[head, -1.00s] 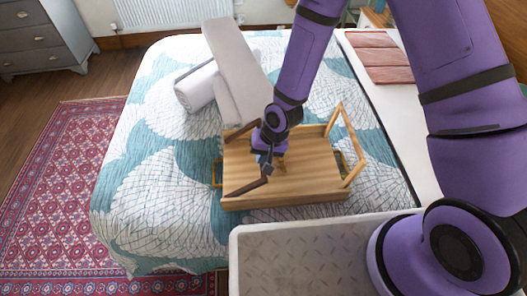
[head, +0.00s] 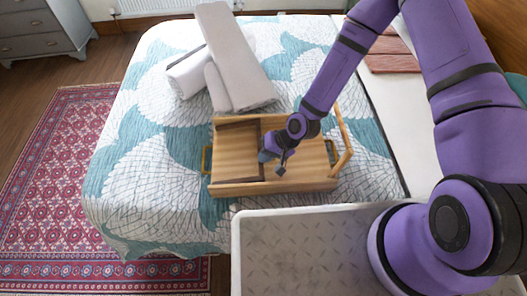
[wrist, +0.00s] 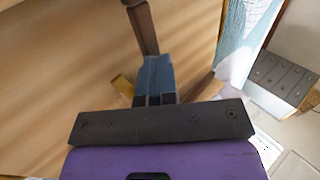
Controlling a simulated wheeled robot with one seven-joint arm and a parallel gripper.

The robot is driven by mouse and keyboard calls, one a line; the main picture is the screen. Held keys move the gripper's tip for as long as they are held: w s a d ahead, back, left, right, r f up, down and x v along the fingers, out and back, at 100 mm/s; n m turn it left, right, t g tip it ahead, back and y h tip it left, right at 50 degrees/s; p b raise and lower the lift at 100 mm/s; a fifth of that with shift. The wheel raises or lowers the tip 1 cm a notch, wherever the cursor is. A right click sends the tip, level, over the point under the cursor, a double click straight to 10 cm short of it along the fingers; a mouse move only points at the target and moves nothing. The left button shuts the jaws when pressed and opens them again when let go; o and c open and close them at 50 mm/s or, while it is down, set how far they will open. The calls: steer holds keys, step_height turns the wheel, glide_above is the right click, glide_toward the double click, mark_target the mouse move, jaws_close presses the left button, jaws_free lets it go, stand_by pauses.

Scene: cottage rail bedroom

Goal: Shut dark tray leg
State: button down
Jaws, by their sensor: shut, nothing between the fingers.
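The wooden tray (head: 235,190) rests on the bed. Its dark leg (head: 262,148) looks folded down low inside the tray's left part, its crossbar running along the tray's middle. The light leg (head: 343,135) stands raised at the tray's right end. My gripper (head: 273,165) is shut and empty, low over the tray just right of the dark crossbar. In the wrist view, the blue fingertips (wrist: 155,72) are together, at or very near the end of the dark leg (wrist: 143,28). I cannot tell whether they touch it.
A pale ridged surface (head: 300,250) is in front. A red rug (head: 50,190) covers the floor at left.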

steer(key=shift+d+f, duration=0.2)
steer(key=shift+f, duration=0.55)
step_height(320, 180, up, 4)
steer(key=shift+w, duration=0.1)
steer(key=d+r, duration=0.3)
steer(key=d, duration=0.6)
steer(key=shift+d, duration=0.3)
